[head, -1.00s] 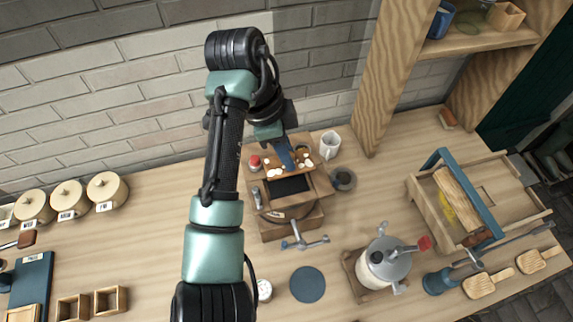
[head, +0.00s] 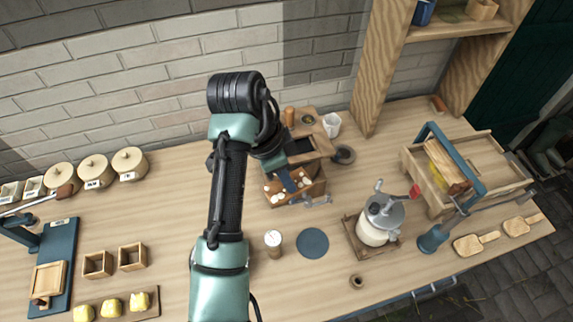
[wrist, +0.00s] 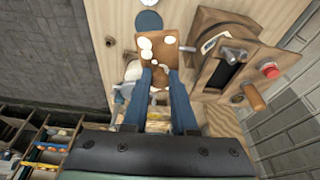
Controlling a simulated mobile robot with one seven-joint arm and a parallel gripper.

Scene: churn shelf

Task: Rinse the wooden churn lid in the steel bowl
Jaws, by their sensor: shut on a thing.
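The wooden churn lid appears to be the small brown board (head: 293,196) dotted with white blobs. It also shows in the wrist view (wrist: 157,57), where the blobs sit on its face. My gripper (head: 286,178) is shut on this board, its two blue fingers gripping the near edge in the wrist view (wrist: 159,76). The board is held at the front of a wooden box (head: 322,147) with a dark opening; whether they touch I cannot tell. I cannot make out the steel bowl in any view.
A white mug (head: 331,124) and a dark round cup (head: 343,155) stand right of the box. A blue disc (head: 312,243) and a small jar (head: 273,240) lie in front. A crank-topped churn (head: 380,220) stands right.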

